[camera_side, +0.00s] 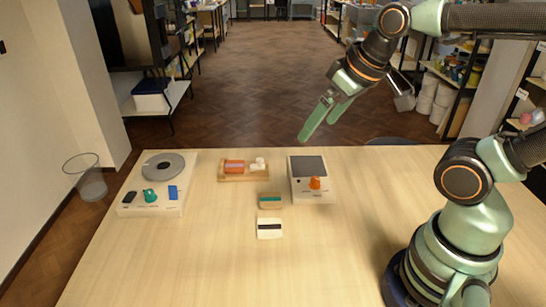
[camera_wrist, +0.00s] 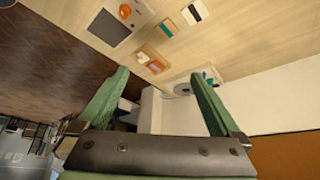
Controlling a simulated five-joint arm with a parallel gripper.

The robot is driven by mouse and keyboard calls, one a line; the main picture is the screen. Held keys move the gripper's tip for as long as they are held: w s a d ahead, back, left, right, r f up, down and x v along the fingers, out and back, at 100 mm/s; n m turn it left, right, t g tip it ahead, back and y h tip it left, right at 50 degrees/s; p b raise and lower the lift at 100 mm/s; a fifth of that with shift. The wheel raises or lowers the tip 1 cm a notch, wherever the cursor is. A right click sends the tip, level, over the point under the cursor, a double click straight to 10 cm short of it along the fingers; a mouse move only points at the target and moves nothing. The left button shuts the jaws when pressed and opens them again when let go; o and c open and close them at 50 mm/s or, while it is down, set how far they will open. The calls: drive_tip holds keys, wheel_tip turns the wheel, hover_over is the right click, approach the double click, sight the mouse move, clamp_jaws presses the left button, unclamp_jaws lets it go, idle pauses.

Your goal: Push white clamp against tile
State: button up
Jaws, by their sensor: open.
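A small white piece (camera_side: 258,164), which looks like the clamp, sits at the right end of a low wooden base (camera_side: 232,178). An orange-red block (camera_side: 234,166), which looks like the tile, lies at the left of the same base. A small gap seems to separate them. The wrist view also shows the white piece (camera_wrist: 155,67) and the red block (camera_wrist: 143,57), both small. My gripper (camera_side: 318,130) is open and empty, high above the table's far edge, to the right of the base. Its two green fingers (camera_wrist: 160,74) are spread in the wrist view.
A white box with a dark panel and orange knob (camera_side: 315,184) stands right of the base. A tan block with a teal stripe (camera_side: 270,200) and a white block with a dark stripe (camera_side: 269,229) lie in front. A device with a grey disc (camera_side: 163,166) is at left.

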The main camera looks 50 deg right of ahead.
drive_tip(key=shift+w, duration=0.1)
drive_tip(key=c, duration=0.7)
drive_tip(key=shift+o, duration=0.2)
drive_tip(key=g, duration=0.1)
hover_over(261, 159)
drive_tip(key=s, duration=0.5)
wheel_tip(261, 159, down, 11)
drive_tip(key=shift+h, duration=0.3)
drive_tip(key=x, duration=0.7)
drive_tip(key=a+x, duration=0.1)
drive_tip(key=x, duration=0.3)
drive_tip(key=shift+f, duration=0.2)
drive_tip(key=shift+c, duration=0.3)
clamp_jaws()
drive_tip(key=shift+d, duration=0.1)
drive_tip(key=shift+d, duration=0.1)
